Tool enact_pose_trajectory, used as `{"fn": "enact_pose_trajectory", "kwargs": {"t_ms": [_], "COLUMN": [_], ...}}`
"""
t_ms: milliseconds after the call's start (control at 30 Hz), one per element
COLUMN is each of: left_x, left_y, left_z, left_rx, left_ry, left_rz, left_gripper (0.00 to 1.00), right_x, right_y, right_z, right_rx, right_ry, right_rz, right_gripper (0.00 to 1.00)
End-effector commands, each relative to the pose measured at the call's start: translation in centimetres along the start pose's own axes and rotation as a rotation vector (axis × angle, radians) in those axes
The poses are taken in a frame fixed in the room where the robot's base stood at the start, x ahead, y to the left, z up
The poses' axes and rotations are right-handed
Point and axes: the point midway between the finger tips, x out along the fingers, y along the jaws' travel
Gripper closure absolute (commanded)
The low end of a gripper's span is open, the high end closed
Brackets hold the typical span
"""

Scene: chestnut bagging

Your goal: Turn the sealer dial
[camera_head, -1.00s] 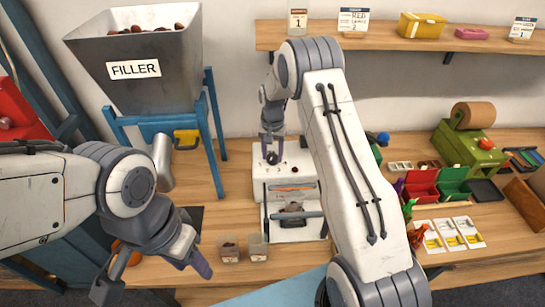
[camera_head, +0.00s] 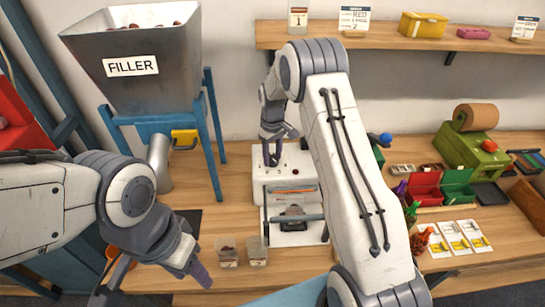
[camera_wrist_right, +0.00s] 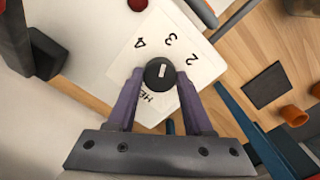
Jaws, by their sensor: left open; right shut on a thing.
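The white sealer (camera_head: 262,190) stands on the bench in the middle of the head view. Its dark round dial (camera_wrist_right: 159,73) shows in the right wrist view, with a pale mark on top and the printed numbers 2, 3 and 4 around it. My right gripper (camera_head: 272,160) points down at the sealer's top. In the right wrist view my right gripper (camera_wrist_right: 158,80) is shut on the dial, one purple finger on each side. My left gripper (camera_head: 150,286) is open and empty at the lower left, apart from the sealer.
Two small filled bags (camera_head: 228,252) stand in front of the sealer. The grey filler hopper (camera_head: 135,70) on its blue stand is at the left. A green machine (camera_head: 470,152), open boxes (camera_head: 425,190) and cards (camera_head: 460,238) occupy the right side. A shelf (camera_head: 385,42) runs above.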

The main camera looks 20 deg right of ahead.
Motion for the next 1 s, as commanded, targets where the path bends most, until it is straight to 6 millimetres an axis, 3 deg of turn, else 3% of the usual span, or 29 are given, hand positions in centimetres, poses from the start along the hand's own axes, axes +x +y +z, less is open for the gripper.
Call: {"fn": "enact_pose_trajectory", "kwargs": {"t_ms": [600, 1000], "left_x": [0.82, 1.0], "left_y": [-0.06, -0.07], "left_z": [0.04, 0.05], "left_rx": [0.0, 0.0], "left_ry": [0.0, 0.0], "left_rz": [0.0, 0.0], "left_gripper": [0.5, 0.5], "right_x": [-0.14, -0.18], "right_y": [0.05, 0.06], "right_z": [-0.13, -0.15], "right_rx": [-0.56, -0.769], "right_ry": [0.004, 0.004], "right_rz": [0.003, 0.004], "right_gripper": [1.0, 1.0]}}
